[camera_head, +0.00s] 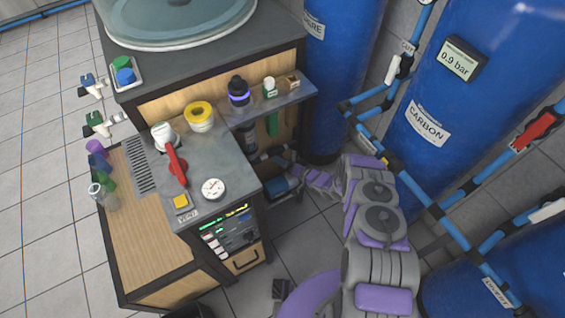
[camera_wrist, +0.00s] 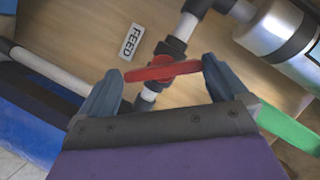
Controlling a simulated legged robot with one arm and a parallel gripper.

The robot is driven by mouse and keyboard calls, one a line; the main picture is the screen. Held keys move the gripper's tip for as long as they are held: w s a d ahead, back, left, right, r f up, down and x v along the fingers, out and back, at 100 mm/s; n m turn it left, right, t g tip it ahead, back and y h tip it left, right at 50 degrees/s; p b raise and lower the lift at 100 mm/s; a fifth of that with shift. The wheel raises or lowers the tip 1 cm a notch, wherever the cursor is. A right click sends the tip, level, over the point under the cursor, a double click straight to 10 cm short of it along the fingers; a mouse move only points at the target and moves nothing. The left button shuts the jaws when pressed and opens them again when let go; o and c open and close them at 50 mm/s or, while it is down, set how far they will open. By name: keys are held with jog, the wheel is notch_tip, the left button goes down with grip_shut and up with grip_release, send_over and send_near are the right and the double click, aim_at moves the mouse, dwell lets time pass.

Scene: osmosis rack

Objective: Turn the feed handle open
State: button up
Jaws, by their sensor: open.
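In the wrist view the red feed handle (camera_wrist: 160,70) sits on a white and black pipe, beside a white label reading FEED (camera_wrist: 132,41). My gripper (camera_wrist: 160,82) is open, with one dark finger on each side of the handle's ends. The right finger is very close to the handle's right end; I cannot tell whether it touches. In the head view my arm reaches down to the cabinet's side under the shelf, and my gripper (camera_head: 288,165) is small there. The feed handle cannot be made out in that view.
A wooden panel lies behind the pipe. A metal cylinder (camera_wrist: 275,28) is close at the upper right, and a green object (camera_wrist: 290,130) is at the right. A shelf (camera_head: 265,103) with bottles overhangs my gripper. Blue tanks (camera_head: 340,75) and blue pipes stand to the right.

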jog(key=shift+x, duration=1.2)
jog(key=shift+s, duration=0.15)
jog(key=shift+d, duration=0.1)
jog(key=c, duration=0.7)
jog(key=shift+o, duration=0.2)
jog(key=n+p, duration=0.1)
jog(key=h+p, duration=0.1)
jog(key=shift+r+n+p, duration=0.25)
jog(key=shift+n+p, duration=0.15)
jog(key=shift+f+n+h+p, duration=0.3)
jog(key=shift+n+h+p, duration=0.15)
jog(key=shift+n+h, duration=0.25)
jog(key=o, duration=0.7)
jog(key=shift+c, duration=0.2)
